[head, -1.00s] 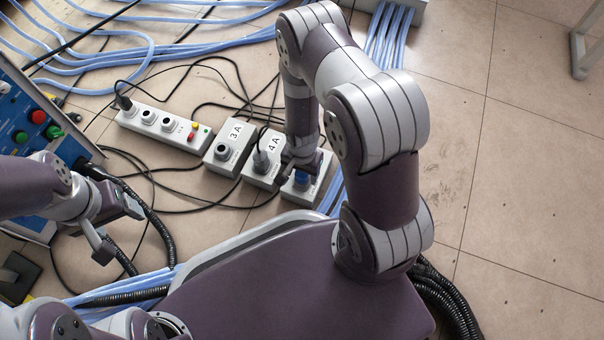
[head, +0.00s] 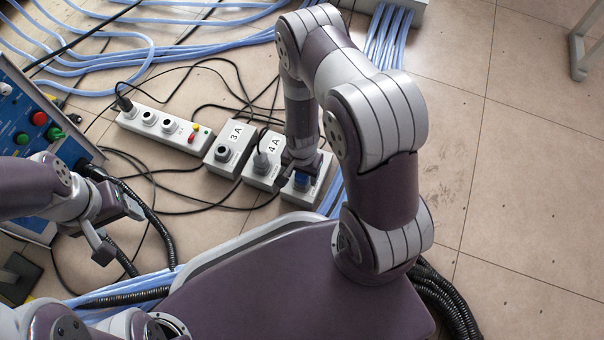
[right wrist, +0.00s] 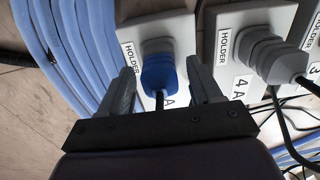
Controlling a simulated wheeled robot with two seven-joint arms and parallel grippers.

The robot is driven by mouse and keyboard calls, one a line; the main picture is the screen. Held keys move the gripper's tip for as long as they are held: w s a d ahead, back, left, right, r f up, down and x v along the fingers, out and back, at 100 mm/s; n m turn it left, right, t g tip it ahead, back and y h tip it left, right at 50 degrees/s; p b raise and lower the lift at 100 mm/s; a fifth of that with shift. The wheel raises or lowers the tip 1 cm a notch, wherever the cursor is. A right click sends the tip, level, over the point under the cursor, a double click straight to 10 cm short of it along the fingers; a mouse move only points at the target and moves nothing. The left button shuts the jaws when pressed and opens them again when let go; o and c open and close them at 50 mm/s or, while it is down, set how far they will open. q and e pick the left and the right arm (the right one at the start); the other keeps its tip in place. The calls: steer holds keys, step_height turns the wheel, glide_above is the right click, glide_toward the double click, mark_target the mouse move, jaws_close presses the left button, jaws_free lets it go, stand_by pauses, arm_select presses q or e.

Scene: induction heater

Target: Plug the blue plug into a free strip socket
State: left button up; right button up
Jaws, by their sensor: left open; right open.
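The blue plug (right wrist: 160,72) sits upright in a white holder box (right wrist: 158,32) in the right wrist view, and it also shows in the head view (head: 301,180). My right gripper (right wrist: 163,80) is open, with one finger on each side of the blue plug; the jaws look apart from it. The white power strip (head: 165,125) lies on the floor at the left. It has a black plug (head: 125,104) in its far-left socket and dark round sockets beside it. My left gripper (head: 117,232) is open and empty near the blue control panel.
A grey plug (right wrist: 266,52) sits in the holder marked 4 A, beside the blue plug's holder. A holder marked 3 A (head: 229,148) stands between it and the strip. Black cables loop around the boxes. Light blue hoses (right wrist: 75,45) run close by.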

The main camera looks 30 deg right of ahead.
stand_by(0.4)
jaws_close()
steer(key=shift+r+p, duration=3.05)
steer(key=shift+p, duration=0.05)
